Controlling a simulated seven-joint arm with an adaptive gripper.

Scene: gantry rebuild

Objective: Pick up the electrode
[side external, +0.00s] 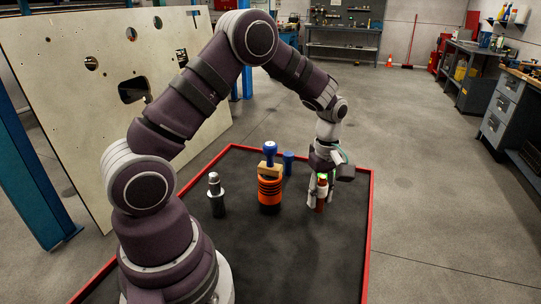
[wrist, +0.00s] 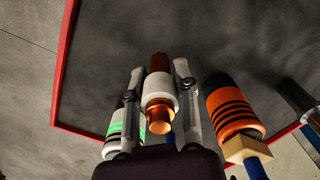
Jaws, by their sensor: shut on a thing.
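The electrode is a copper-brown cylinder with a white collar and a shiny copper end. In the wrist view the electrode (wrist: 159,88) lies between the two fingers of my gripper (wrist: 158,82), which are closed against its sides. In the side view my gripper (side external: 320,197) points down at the right part of the dark mat, and the red-brown electrode (side external: 321,202) shows between the fingers. The fingers hide part of it there. I cannot tell whether its lower end touches the mat.
An orange black-ringed cylinder (side external: 269,193) with a wooden block and blue knob stands left of my gripper. A blue cylinder (side external: 288,160) and a black-and-silver bottle (side external: 215,196) stand nearby. A white, green-striped thing (wrist: 117,128) is close by. The red-edged mat (side external: 290,260) is clear in front.

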